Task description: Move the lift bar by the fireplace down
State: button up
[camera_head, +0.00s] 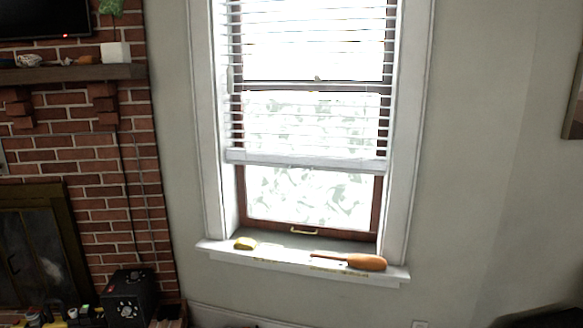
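The lift bar (305,161) is the thick white bottom rail of the window blind. It hangs level across the window, right of the brick fireplace (96,180). White slats (310,45) are spread above it, with gaps between them. Below the bar, the lower pane (310,197) is uncovered down to the brown bottom sash rail. A small brass-coloured handle (303,231) sits on that sash rail. My gripper is not in view.
The white sill (225,249) holds a small yellow object (245,243) at left and a brown wooden-looking object (362,261) at right. A black box (128,297) stands on the lower left. A mantel (60,73) juts out above the fireplace.

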aim_at(255, 163)
jog(key=z, duration=0.05)
jog(key=i, duration=0.9)
jog(key=u, duration=4.45)
jog(key=i, duration=0.1)
jog(key=z, duration=3.7)
jog(key=k, duration=0.15)
jog(key=u, duration=1.95)
jog(key=k, duration=0.55)
